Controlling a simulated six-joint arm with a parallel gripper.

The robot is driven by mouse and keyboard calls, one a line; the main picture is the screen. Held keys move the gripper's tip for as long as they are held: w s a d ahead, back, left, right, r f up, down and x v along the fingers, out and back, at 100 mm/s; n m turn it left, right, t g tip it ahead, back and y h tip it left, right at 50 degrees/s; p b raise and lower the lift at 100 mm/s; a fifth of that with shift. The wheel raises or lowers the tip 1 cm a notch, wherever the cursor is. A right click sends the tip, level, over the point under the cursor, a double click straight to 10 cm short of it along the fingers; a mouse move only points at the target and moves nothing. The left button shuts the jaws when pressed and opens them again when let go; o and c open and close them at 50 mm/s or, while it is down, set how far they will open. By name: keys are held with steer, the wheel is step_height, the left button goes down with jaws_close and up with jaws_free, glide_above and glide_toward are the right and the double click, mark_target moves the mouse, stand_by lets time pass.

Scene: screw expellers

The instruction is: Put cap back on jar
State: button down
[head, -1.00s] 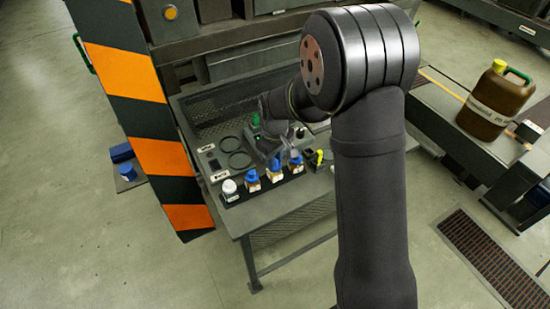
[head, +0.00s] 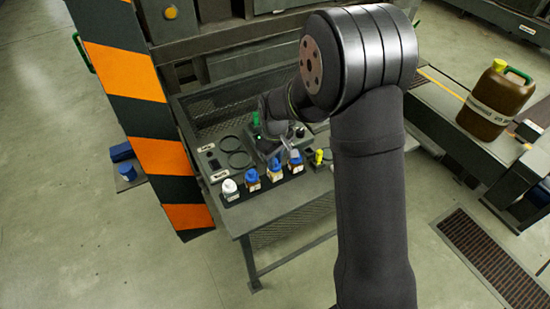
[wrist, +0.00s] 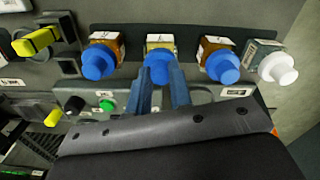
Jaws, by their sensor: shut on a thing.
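Several small labelled jars stand in a row. In the wrist view, my gripper (wrist: 162,85) is shut on the blue cap (wrist: 158,69) at the middle amber jar (wrist: 160,42). The cap is at this jar's mouth, but I cannot tell whether it is fully seated. Blue-capped jars stand to its left (wrist: 102,48) and right (wrist: 216,48). A white-capped jar (wrist: 270,55) is at the row's right end. In the head view the same row runs from the white-capped jar (head: 229,189) to a blue-capped jar (head: 295,163), and my arm partly hides the gripper.
The jars stand in a dark rack on a grey bench (head: 265,211). A control box with a green button (wrist: 107,105) is close to my gripper. A yellow-handled part (wrist: 38,41) is beside the row. A brown jug (head: 491,103) stands on another bench at the right.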

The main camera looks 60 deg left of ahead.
stand_by(0.4)
steer(key=c, duration=0.7)
jaws_free()
steer(key=shift+c, duration=0.2)
steer(key=shift+r, duration=3.5)
jaws_close()
